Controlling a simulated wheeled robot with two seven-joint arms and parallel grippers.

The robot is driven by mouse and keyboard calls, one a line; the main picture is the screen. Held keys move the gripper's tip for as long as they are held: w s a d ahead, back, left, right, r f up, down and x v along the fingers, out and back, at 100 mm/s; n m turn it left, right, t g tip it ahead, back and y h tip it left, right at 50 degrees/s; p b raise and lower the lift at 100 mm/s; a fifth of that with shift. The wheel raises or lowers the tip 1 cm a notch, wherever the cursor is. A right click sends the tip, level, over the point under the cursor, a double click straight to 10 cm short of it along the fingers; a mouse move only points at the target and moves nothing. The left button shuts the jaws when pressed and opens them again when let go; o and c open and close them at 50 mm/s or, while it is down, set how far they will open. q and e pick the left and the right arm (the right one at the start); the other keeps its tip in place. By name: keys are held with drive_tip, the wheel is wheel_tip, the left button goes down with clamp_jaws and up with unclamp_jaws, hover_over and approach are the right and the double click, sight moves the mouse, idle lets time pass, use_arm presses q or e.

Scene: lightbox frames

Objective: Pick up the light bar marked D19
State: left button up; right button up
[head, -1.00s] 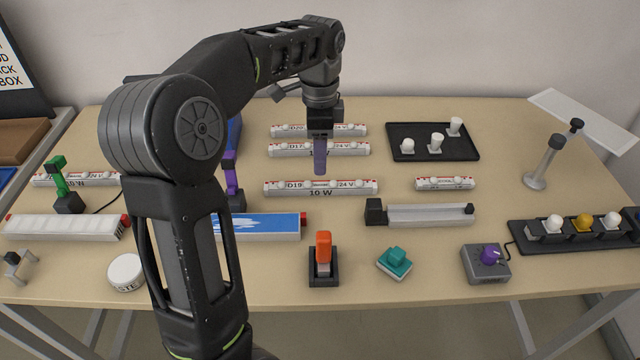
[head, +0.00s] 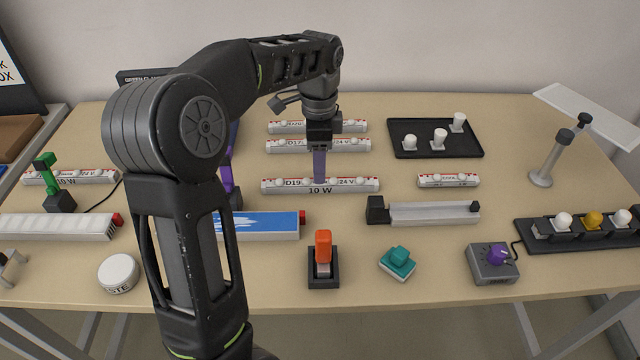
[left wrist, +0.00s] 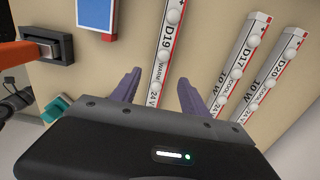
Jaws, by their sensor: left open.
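The light bar marked D19 (head: 350,186) lies on the table, a white bar with red markings and "10 W" on its front. It also shows in the left wrist view (left wrist: 161,60), running down between the two purple fingers. My left gripper (head: 319,181) points down at the middle of this bar, its fingertips level with or just above it. In the left wrist view the gripper (left wrist: 160,92) is open, one finger on each side of the bar. The gripper body hides the near end of the bar there. My right gripper is not in view.
Bars D17 (head: 355,146) and D20 (head: 350,127) lie behind D19. A short bar (head: 448,181) lies to its right, with a grey channel fixture (head: 430,212) in front. A black tray (head: 465,149) stands at the back right. An orange-handled switch (head: 323,250) stands in front.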

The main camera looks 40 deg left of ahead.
use_arm(q)
drive_tip(key=shift+f, duration=2.6)
clamp_jaws()
drive_tip(key=shift+w, duration=0.1)
